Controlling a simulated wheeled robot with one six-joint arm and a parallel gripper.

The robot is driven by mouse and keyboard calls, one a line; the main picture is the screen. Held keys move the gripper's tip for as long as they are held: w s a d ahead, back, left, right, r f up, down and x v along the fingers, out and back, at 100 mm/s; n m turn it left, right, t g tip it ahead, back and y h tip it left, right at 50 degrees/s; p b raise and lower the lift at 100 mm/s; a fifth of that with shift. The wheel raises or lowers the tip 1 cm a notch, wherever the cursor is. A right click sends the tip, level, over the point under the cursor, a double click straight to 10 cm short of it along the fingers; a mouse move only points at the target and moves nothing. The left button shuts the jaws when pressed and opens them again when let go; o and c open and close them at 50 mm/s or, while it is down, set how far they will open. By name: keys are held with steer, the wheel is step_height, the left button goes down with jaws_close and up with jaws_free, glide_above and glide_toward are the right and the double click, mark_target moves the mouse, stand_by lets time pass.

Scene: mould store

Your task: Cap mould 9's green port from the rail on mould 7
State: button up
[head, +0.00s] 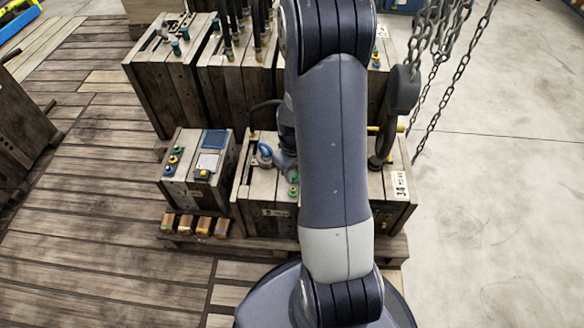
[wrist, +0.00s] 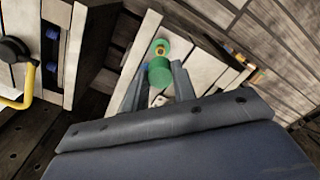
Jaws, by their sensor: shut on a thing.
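In the wrist view my gripper (wrist: 160,82) is shut on a green cap (wrist: 159,72), held between its two fingertips. Just beyond the cap is a green port (wrist: 160,46) with a brass-coloured centre, on pale wooden boards. In this view the cap's edge overlaps or nearly meets the port; I cannot tell whether they touch. In the head view my arm hides most of my gripper, and green (head: 293,189) shows beside it on the wide wooden mould (head: 258,190). The mould numbers are too small to read, so I cannot tell moulds 7 and 9 apart.
A smaller mould (head: 197,190) with coloured fittings stands left of the wide one. Several small blocks (head: 203,227) sit in front on the pallet. Taller moulds (head: 165,90) stand behind. Hanging chains (head: 440,70) and a dark hook (head: 402,95) are close on the right.

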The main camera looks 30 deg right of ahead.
mark_target(293, 189)
steer(key=shift+f+b, duration=1.9)
steer(key=shift+f, duration=0.6)
steer(key=shift+f+b, duration=0.75)
steer(key=shift+f, duration=0.25)
steer(key=o, duration=1)
steer(key=shift+r, duration=0.1)
step_height(293, 189, up, 11)
steer(key=p, duration=0.3)
steer(key=shift+p, duration=0.4)
steer(key=shift+f, duration=0.2)
